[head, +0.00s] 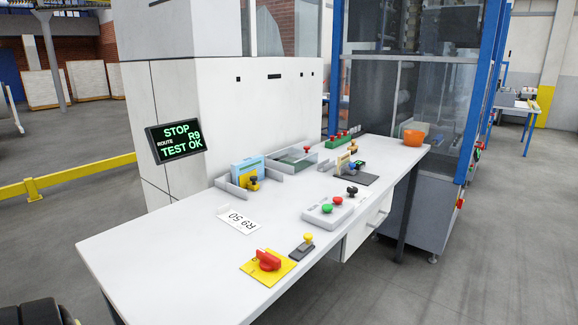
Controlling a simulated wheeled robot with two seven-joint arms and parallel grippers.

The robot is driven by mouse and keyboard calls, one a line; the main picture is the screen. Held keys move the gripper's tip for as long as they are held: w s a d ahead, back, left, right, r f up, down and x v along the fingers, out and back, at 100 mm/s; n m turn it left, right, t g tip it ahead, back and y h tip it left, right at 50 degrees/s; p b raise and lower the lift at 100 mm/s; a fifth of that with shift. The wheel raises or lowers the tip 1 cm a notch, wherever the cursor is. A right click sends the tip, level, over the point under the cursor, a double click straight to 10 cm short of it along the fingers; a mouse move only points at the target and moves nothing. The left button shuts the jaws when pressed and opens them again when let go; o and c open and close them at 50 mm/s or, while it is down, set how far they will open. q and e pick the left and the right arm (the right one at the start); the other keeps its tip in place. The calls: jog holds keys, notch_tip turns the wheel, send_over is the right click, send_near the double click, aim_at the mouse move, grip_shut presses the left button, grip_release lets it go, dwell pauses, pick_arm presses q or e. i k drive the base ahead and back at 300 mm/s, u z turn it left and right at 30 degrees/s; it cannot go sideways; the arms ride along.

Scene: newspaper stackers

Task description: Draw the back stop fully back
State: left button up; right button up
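I cannot tell for sure which part is the back stop. A grey metal fixture (225,183) on the white table holds a light blue block (247,170) with a knob (253,183), black on top and yellow below. Behind it to the right, a shallow grey tray with a dark green bed (296,157) has a red knob (307,149) at its far edge. Neither gripper shows; only a dark part of mine is at the lower left corner.
The table's near left is clear.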

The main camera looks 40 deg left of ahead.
aim_at(248, 179)
jog(key=i, duration=1.75)
jog(key=u, duration=3.6)
